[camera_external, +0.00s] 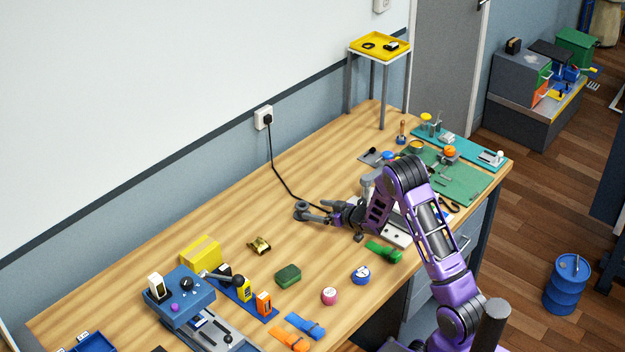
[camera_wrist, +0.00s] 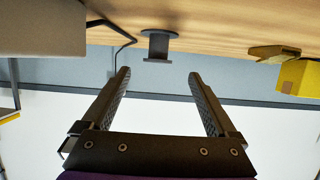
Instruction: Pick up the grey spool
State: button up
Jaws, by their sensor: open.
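The grey spool (camera_external: 300,207) stands on the wooden bench, just off the tips of my gripper (camera_external: 318,213). In the wrist view the spool (camera_wrist: 158,46) shows as a dark grey core with a wider round flange against the bench top. It lies ahead of my gripper (camera_wrist: 157,76), roughly centred between the two fingers. The fingers are apart, with nothing between them. I see no contact with the spool. The wrist picture is upside down, with the bench at the top and the wall below.
A black cable (camera_external: 282,185) runs from the wall socket (camera_external: 263,117) to near my gripper. A yellow box (camera_external: 200,252), brass piece (camera_external: 259,245) and green block (camera_external: 288,275) stand toward the lower left. A pale grey body (camera_wrist: 45,28) fills the wrist view's upper left. Bench left of the spool is clear.

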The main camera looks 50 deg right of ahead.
aim_at(300, 205)
jog(key=shift+d+x, duration=0.2)
jog(key=shift+x, duration=2.55)
jog(key=c, duration=1.4)
